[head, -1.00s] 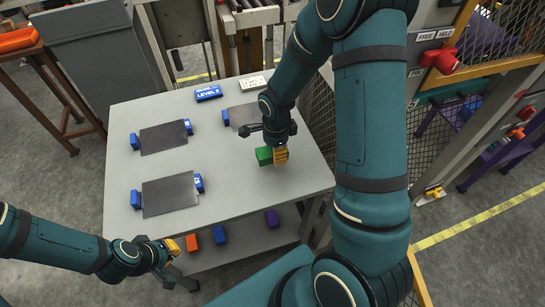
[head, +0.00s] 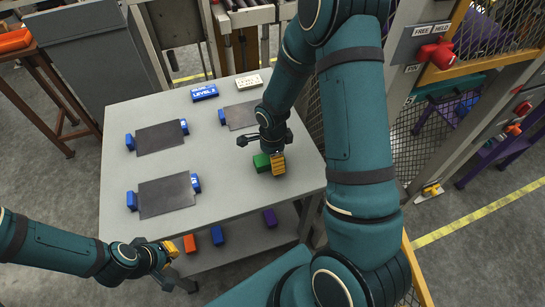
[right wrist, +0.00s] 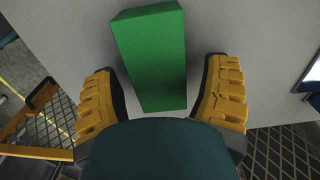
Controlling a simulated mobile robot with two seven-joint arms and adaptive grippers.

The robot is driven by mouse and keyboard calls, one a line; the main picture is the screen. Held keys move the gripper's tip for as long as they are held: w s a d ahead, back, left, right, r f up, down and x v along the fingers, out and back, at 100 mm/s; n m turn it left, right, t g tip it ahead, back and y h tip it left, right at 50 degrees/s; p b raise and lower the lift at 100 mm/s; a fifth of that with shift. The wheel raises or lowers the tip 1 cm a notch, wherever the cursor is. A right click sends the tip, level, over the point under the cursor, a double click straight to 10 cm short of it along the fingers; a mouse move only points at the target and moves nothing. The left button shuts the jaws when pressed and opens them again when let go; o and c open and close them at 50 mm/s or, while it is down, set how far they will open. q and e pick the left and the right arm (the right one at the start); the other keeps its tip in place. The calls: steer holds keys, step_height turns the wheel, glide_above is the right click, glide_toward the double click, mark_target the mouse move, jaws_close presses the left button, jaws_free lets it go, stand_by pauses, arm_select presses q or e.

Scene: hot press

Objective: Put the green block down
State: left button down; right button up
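The green block (head: 261,162) rests on the grey table near its right edge. My right gripper (head: 278,164) is at the block, with its yellow fingers pointing down. In the right wrist view the green block (right wrist: 155,55) lies between the two fingers, with a narrow gap on each side, so the gripper looks open around it. The block's near end is close to the palm. My left gripper (head: 172,250) hangs at the table's front left side, away from the block; its finger opening is too small to judge.
Dark plates (head: 166,195) (head: 160,138) (head: 241,115) with blue end blocks lie on the table. Orange, blue and purple blocks sit on the lower shelf. A mesh fence and red handle (head: 437,53) are at the right.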

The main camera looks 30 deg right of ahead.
steer(key=shift+r, duration=0.1)
steer(key=shift+r, duration=0.3)
step_height(320, 180, up, 12)
steer(key=p, duration=0.1)
steer(key=shift+f+p, duration=0.25)
steer(key=shift+p, duration=0.15)
steer(key=shift+s, duration=0.1)
